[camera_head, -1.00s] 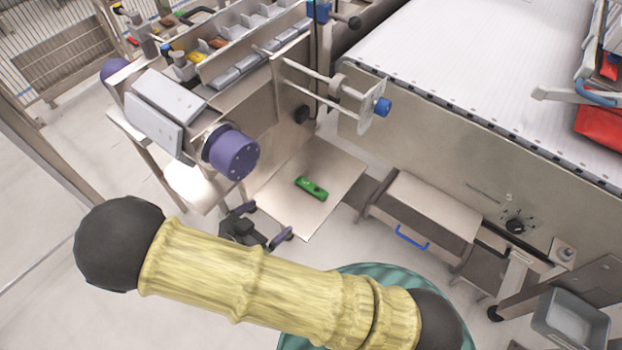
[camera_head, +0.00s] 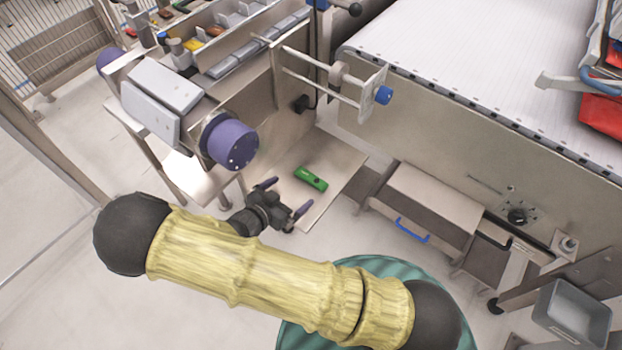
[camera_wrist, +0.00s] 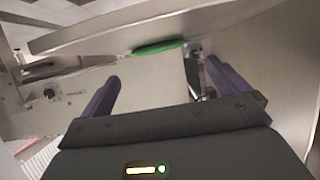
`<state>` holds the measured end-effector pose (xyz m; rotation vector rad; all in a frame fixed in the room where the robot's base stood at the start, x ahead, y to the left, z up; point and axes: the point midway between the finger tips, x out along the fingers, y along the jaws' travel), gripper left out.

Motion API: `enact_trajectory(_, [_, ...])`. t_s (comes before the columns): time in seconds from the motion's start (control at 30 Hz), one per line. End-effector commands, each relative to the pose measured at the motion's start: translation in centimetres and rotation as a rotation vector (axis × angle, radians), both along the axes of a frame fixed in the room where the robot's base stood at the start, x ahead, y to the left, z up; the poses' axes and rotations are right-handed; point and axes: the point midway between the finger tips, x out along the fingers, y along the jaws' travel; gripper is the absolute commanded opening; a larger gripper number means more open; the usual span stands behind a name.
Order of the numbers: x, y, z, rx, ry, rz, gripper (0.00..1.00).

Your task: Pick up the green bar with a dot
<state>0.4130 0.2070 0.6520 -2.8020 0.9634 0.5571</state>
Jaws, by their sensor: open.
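The green bar (camera_head: 311,178) lies flat on a low metal plate (camera_head: 342,163) in the head view, with a dark mark near one end. In the wrist view the green bar (camera_wrist: 158,47) shows as a thin strip at the edge of the plate, ahead of and between the fingers. My gripper (camera_head: 288,196) is open and empty, its purple fingers apart, just to the left of and nearer than the bar. It does not touch the bar. The wrist view shows both fingers of my gripper (camera_wrist: 160,78) spread wide.
A machine with a purple round cap (camera_head: 232,144) stands left of the plate. A rod bracket (camera_head: 372,95) juts out above it. A conveyor (camera_head: 450,60) and a metal box with a blue handle (camera_head: 411,231) stand to the right. A grey bin (camera_head: 572,318) is at lower right.

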Motion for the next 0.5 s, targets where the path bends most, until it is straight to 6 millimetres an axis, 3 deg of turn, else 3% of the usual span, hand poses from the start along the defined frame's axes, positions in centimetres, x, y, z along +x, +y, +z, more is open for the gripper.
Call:
enact_trajectory(0.2, [2.0,-1.6,-1.1,0.0,0.0,-0.001,1.0])
enact_trajectory(0.5, [2.1,-1.7,-1.1,0.0,0.0,0.0,1.0])
